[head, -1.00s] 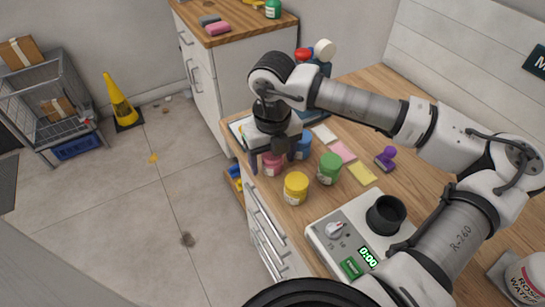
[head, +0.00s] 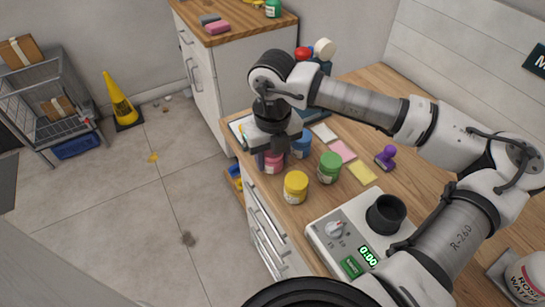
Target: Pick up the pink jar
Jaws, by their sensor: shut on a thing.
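The pink jar (head: 273,163) stands near the counter's left edge in the head view, upright, its upper part partly hidden by my gripper. My gripper (head: 271,157) points down over it and is shut on it, with a dark finger at the jar's left side; the other finger is hard to see. A blue jar (head: 301,146) is close behind to the right. A yellow jar (head: 296,187) and a green jar (head: 329,168) stand in front and to the right, apart from the gripper.
A scale-like device (head: 345,240) with a green display and black cup (head: 385,214) fills the near counter. Sticky notes (head: 342,151) and a purple stamp (head: 386,157) lie to the right.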

